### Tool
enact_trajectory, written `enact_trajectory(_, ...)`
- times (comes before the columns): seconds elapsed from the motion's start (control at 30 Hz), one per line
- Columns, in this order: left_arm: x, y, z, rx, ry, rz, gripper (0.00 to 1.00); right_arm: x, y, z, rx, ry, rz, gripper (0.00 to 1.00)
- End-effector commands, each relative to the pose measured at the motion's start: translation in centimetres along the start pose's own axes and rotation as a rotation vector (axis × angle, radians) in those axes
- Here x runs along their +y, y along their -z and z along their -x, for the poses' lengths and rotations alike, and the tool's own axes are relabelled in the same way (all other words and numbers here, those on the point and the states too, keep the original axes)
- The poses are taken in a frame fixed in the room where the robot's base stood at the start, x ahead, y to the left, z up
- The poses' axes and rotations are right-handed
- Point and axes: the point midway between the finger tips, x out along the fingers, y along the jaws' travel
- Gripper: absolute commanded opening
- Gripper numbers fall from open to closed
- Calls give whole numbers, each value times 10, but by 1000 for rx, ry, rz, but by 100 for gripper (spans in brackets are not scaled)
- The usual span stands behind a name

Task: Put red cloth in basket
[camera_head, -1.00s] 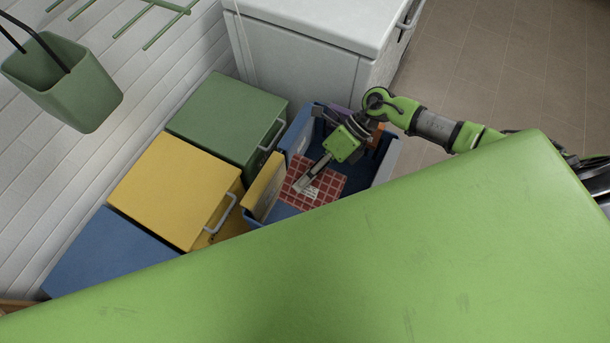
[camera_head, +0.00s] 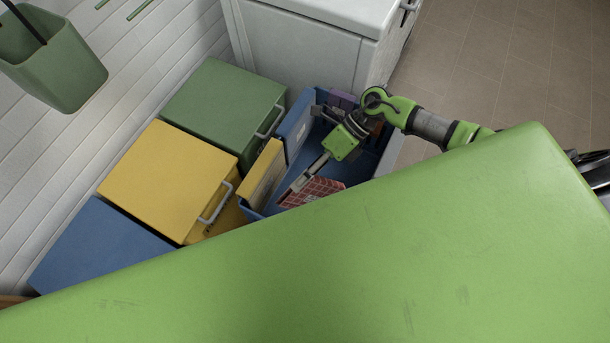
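The red cloth (camera_head: 316,190) has a pale check pattern and is inside or over a blue open-topped container (camera_head: 296,124). The cloth looks tilted, and its near part is hidden by the green surface in the foreground. My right gripper (camera_head: 297,187) points down and left into the container, with its fingertips at the cloth's left edge. The fingers overlap in this view, so I cannot tell whether they are shut on the cloth. My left gripper is out of view.
Green (camera_head: 222,108), yellow (camera_head: 170,180) and blue (camera_head: 98,246) boxes stand left of the container. A yellow panel (camera_head: 262,172) stands by its left wall. A white cabinet (camera_head: 300,45) is behind. A green bin (camera_head: 52,65) is upper left. Tiled floor (camera_head: 500,65) is clear.

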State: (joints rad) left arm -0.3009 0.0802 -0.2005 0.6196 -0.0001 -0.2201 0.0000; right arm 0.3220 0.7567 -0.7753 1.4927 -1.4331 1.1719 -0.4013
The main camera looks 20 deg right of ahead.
Motion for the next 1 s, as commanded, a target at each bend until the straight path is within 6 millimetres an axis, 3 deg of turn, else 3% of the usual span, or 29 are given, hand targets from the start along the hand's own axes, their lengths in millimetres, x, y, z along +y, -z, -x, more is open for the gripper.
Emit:
enact_trajectory(0.33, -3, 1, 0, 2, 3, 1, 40, -1, 0, 11, -1, 2, 0, 36)
enact_trajectory(0.8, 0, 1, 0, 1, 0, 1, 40, -1, 0, 102, 0, 2, -1, 36)
enact_trajectory(1.0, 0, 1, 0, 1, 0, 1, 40, 0, 0, 118, 0, 0, 0, 36)
